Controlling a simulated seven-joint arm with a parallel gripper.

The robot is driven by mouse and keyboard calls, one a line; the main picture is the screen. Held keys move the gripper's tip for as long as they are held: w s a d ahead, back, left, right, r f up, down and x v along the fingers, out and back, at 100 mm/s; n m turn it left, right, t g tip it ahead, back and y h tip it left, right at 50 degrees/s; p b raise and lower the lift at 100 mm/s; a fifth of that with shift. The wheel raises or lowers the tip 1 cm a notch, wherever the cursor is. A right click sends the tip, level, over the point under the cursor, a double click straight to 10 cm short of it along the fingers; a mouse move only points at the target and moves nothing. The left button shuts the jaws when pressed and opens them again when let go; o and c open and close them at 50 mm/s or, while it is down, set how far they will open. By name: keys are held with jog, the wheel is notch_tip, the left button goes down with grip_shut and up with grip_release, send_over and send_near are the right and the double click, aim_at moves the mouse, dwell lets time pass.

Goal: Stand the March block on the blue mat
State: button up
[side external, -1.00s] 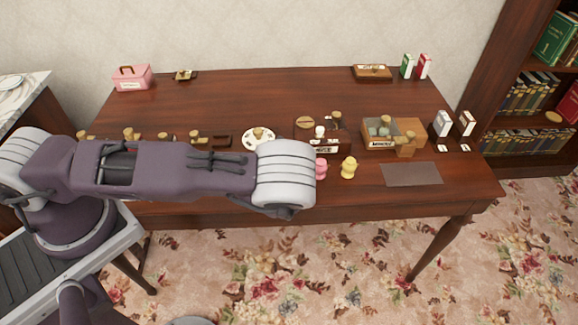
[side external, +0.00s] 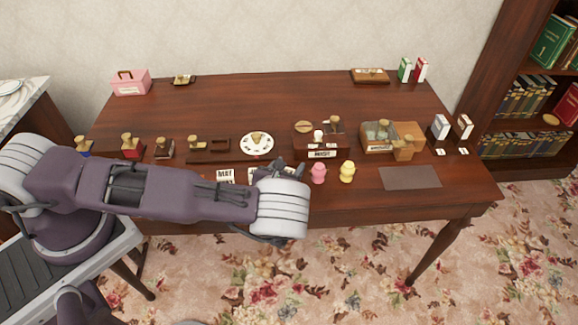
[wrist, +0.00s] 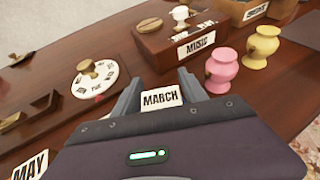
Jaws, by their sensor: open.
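The March block (wrist: 160,97) is a small white block with black "MARCH" lettering. In the wrist view it sits between the two fingers of my gripper (wrist: 158,78), which is open around it. I cannot tell whether either finger touches it. In the side view my gripper (side external: 277,172) is low at the table's front, partly hidden by my wrist. A white label beside it, partly covered, is probably the March block. A flat mat (side external: 410,178) lies at the table's front right; it looks grey rather than blue.
A May block (side external: 226,176) stands left of my gripper. Pink (side external: 318,173) and yellow (side external: 347,172) vases stand to its right. A Music box (side external: 322,146) and round white dial (side external: 257,144) are behind. The mat's surface is clear.

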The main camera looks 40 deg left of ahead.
jog(key=v, duration=1.2)
jog(key=shift+r, duration=0.15)
jog(key=s+a+r+n+g+y, duration=0.1)
jog(key=s+a+r+n+g, duration=0.25)
jog(key=r+n, duration=0.35)
jog(key=s+a+r+n+g+y, duration=0.2)
jog(key=s+a+r+n+g, duration=0.15)
jog(key=r+n, duration=0.3)
jog(key=s+a+r+n+g+y, duration=0.1)
jog(key=s+a+r+n+g, duration=0.2)
jog(key=a+r+n, duration=0.3)
jog(key=s+d+r+n+t+h, duration=0.3)
jog(key=s+d+r+n+h, duration=0.6)
jog(key=s+r+n, duration=0.3)
jog(key=shift+d+r, duration=0.15)
jog(key=shift+r, duration=0.6)
